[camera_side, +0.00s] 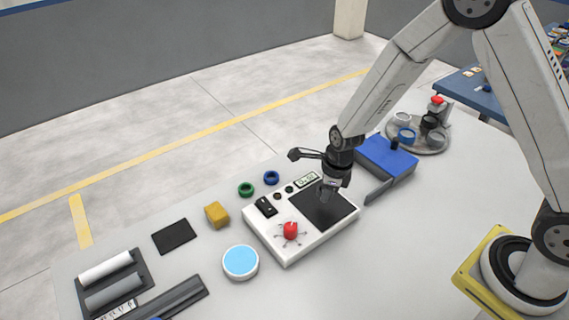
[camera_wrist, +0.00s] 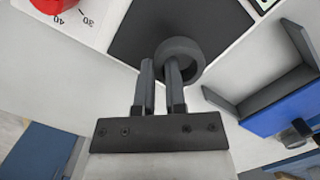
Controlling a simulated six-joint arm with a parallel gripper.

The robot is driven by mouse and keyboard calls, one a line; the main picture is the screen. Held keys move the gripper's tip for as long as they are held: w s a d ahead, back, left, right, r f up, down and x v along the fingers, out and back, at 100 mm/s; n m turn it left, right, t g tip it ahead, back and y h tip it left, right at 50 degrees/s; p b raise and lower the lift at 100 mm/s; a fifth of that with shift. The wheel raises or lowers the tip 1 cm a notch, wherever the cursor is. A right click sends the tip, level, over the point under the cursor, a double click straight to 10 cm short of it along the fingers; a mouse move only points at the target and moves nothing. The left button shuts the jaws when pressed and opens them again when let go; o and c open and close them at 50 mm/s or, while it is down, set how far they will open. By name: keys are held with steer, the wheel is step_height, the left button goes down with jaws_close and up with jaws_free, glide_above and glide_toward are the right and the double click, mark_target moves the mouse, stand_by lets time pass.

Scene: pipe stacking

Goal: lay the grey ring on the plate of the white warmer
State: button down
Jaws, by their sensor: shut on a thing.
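The white warmer (camera_side: 289,248) stands mid-table, with a dark square plate (camera_side: 341,209), a red knob (camera_side: 291,230) and a small display. The plate (camera_wrist: 135,28) and a corner of the warmer (camera_wrist: 96,24) also show in the wrist view. My gripper (camera_side: 329,190) is over the plate. In the wrist view its fingers (camera_wrist: 160,68) are shut on the grey ring (camera_wrist: 198,62), which sits at the fingertips, its opening facing the camera. The ring overlaps the plate's edge in that view. I cannot tell whether it touches the plate.
A blue box with a grey bracket (camera_side: 386,156) stands close right of the warmer. A round tray (camera_side: 429,149) with several rings lies behind it. Left are a green ring (camera_side: 246,189), a blue ring (camera_side: 271,177), a yellow block (camera_side: 216,214) and a light-blue disc (camera_side: 240,262).

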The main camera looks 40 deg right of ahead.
mark_target(322, 208)
steer(key=shift+w+f, duration=0.3)
steer(key=shift+f, duration=1.55)
steer(key=shift+f, duration=0.1)
steer(key=c, duration=0.7)
jaws_free()
steer(key=shift+s+d+r, duration=0.15)
steer(key=shift+s+r, duration=0.1)
steer(key=shift+r, duration=1.75)
steer(key=shift+s+d+r, duration=0.2)
steer(key=shift+s+r, duration=0.05)
steer(key=shift+r, duration=1.8)
steer(key=shift+s+d+r, duration=0.15)
steer(key=shift+s+r, duration=0.1)
steer(key=shift+r, duration=1.75)
